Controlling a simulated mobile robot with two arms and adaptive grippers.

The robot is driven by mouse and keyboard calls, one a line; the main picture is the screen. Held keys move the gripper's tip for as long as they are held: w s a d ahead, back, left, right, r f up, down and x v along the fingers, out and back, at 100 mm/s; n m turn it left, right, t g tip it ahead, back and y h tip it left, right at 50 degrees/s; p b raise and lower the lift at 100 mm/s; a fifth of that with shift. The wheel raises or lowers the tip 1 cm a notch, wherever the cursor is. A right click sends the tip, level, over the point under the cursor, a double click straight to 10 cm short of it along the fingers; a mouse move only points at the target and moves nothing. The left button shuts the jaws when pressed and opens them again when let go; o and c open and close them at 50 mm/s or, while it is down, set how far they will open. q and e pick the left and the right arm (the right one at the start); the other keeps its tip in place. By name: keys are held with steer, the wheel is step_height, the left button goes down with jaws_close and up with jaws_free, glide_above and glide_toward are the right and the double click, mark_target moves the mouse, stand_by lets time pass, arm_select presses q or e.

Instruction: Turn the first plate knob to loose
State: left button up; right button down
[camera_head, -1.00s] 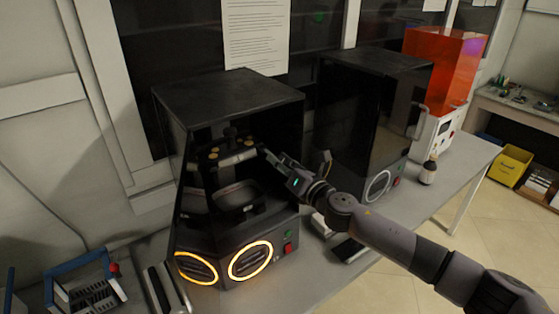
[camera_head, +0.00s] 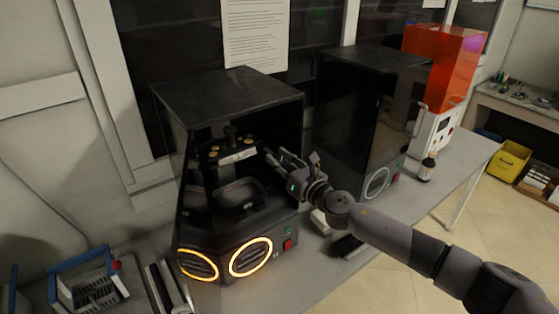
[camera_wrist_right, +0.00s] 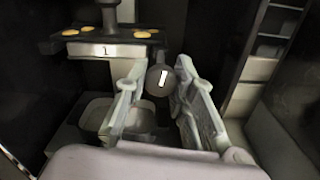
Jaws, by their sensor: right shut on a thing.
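The first plate (camera_wrist_right: 135,33), a dark plate with brass-coloured screws and a label "1", is inside the left black machine (camera_head: 228,92). It also shows in the head view (camera_head: 226,150). The round dark knob (camera_wrist_right: 158,80) with a white line mark is just right of the label in the wrist view. The line stands nearly upright, slightly tilted. My right gripper (camera_wrist_right: 158,92) has its two fingers on either side of the knob and is shut on it. In the head view the right gripper (camera_head: 275,158) reaches into the open front of the machine. My left gripper is not in view.
A tray (camera_head: 240,195) sits below the plate in the machine. Two orange-lit rings and a red button (camera_head: 287,244) are on its front. A second black machine (camera_head: 360,120) stands to the right, close to my right arm. A blue-handled rack (camera_head: 88,288) is at lower left.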

steer(key=shift+f, duration=0.2)
steer(key=c, duration=1.7)
jaws_free()
steer(key=o, duration=0.3)
steer(key=shift+r, duration=0.1)
steer(key=shift+o, duration=0.2)
steer(key=v, duration=1.2)
